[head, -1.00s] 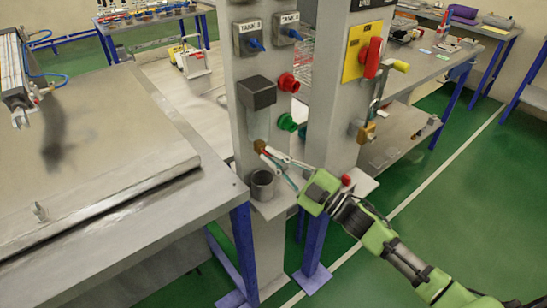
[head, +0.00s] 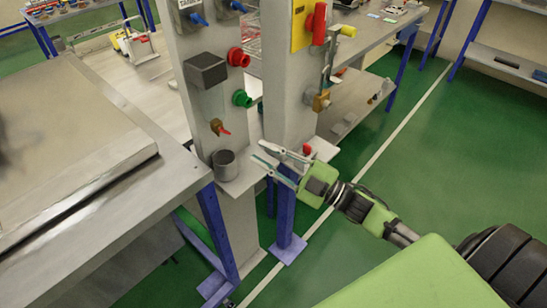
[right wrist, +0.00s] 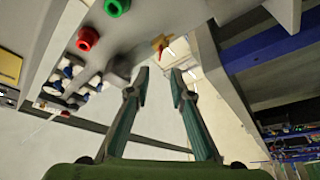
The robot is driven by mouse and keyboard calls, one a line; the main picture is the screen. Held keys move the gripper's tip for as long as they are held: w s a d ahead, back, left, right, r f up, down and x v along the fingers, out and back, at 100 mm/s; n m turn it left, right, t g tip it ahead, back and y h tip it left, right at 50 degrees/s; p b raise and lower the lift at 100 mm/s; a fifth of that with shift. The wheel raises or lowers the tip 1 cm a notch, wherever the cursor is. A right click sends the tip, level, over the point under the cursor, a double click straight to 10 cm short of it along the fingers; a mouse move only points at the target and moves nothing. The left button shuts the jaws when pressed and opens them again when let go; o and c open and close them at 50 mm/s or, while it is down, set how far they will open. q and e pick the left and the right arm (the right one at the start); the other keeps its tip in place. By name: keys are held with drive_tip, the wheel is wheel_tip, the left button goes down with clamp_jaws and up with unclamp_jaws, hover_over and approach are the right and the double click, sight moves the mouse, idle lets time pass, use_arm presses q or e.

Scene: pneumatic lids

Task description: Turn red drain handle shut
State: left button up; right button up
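The brass drain valve (head: 216,125) sits low on the front of the left grey post. Its small red handle (head: 225,132) points right and slightly down in the head view. The valve also shows beyond my fingertips in the right wrist view (right wrist: 160,43), with the red handle beside it. My right gripper (head: 259,152) is open and empty, to the right of and a little below the handle, apart from it. Its two spread fingers show in the right wrist view (right wrist: 159,76). A grey cup (head: 225,165) stands below the valve. My left gripper is out of view.
A black box (head: 205,70), a red button (head: 238,57) and a green button (head: 242,98) stick out above the valve. A second post (head: 285,100) carries a yellow plate with a red switch (head: 319,24). A grey table (head: 120,190) stands left.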

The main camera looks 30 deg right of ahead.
drive_tip(key=shift+v, duration=1.15)
drive_tip(key=s+d+f+m+g+h, duration=0.1)
drive_tip(key=s+d+f+m+h, duration=0.2)
drive_tip(key=f, duration=0.9)
drive_tip(key=s+d+f+m+g+h, duration=0.1)
drive_tip(key=d+f+m+g+h, duration=0.25)
drive_tip(key=f, duration=0.85)
drive_tip(key=s+d+f+m+h, duration=0.25)
drive_tip(key=f+m+h, duration=0.2)
drive_tip(key=f, duration=0.85)
drive_tip(key=s+a+f+m+g+h, duration=0.1)
drive_tip(key=s+a+f+g, duration=0.15)
drive_tip(key=s+f, duration=0.65)
drive_tip(key=s+a+f+m+g+h, duration=0.1)
drive_tip(key=s+f+g, duration=0.3)
drive_tip(key=s+f, duration=0.45)
drive_tip(key=s+a+f+g, duration=0.2)
drive_tip(key=s+a+f, duration=0.1)
drive_tip(key=s, duration=0.6)
drive_tip(key=s+a+f+m+g, duration=0.1)
drive_tip(key=s+a+f+g, duration=0.2)
drive_tip(key=s, duration=0.5)
drive_tip(key=shift+s+a+f+m, duration=0.3)
drive_tip(key=shift+s+f, duration=0.05)
drive_tip(key=shift+f, duration=0.1)
